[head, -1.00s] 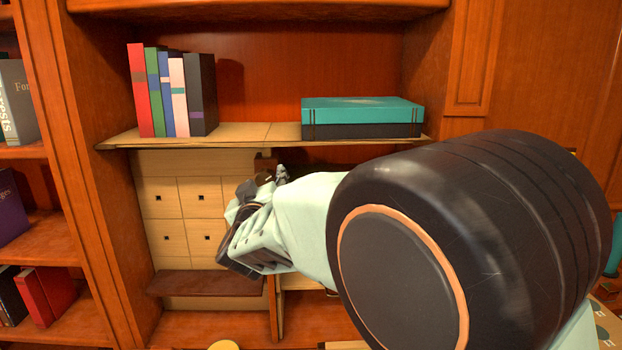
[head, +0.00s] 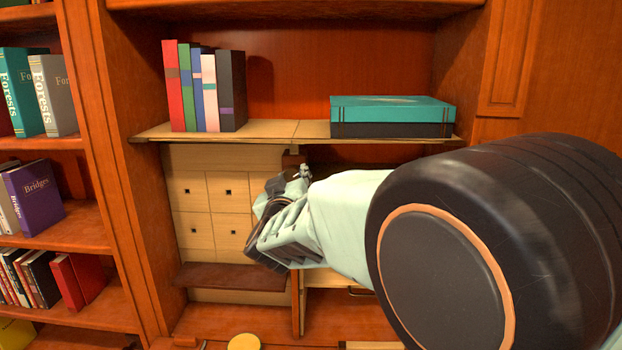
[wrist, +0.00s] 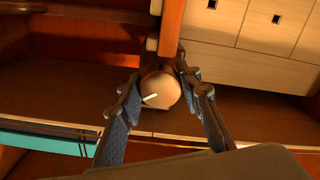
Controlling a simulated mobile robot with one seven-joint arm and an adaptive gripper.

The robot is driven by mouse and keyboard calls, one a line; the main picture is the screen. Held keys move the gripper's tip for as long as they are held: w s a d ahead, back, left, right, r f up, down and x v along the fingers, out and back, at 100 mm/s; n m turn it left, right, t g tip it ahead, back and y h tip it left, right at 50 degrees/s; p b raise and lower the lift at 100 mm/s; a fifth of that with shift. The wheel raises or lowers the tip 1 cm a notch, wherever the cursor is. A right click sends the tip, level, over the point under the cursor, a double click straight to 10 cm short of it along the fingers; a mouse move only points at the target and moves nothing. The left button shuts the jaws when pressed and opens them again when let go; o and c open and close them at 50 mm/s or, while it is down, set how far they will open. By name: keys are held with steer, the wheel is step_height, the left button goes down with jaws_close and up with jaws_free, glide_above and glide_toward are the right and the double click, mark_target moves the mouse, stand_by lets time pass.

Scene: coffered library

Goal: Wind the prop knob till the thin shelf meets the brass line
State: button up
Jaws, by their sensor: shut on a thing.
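The thin shelf (head: 270,130) is a pale wood board across the bay in the head view, with books and a box on it. My gripper (head: 268,205) is below it, in front of the small drawers. In the wrist view my gripper (wrist: 160,98) is shut on a round, pale wooden knob (wrist: 158,88) with a white mark on its face. An upright wooden piece (wrist: 171,28) meets the knob's far side. The knob is hidden by my gripper in the head view. I cannot make out the brass line.
Several upright books (head: 204,92) stand on the shelf's left half, and a teal-and-black box (head: 392,116) lies on its right. Small pale drawers (head: 212,212) are behind my gripper. A dark brown ledge (head: 232,276) sticks out below it. A bookcase (head: 50,150) stands at left.

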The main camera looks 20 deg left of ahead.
steer(key=shift+f, duration=0.1)
steer(key=m+b, duration=0.3)
steer(key=m, duration=0.2)
steer(key=shift+f+b, duration=0.1)
steer(key=shift+b, duration=0.3)
steer(key=m+b, duration=0.3)
steer(key=m, duration=0.2)
steer(key=shift+a, duration=0.1)
steer(key=shift+m, duration=0.3)
steer(key=o, duration=1.2)
steer(key=shift+r, duration=0.2)
steer(key=shift+c, duration=0.2)
steer(key=shift+s, duration=0.15)
steer(key=v, duration=0.7)
steer(key=shift+s, duration=0.2)
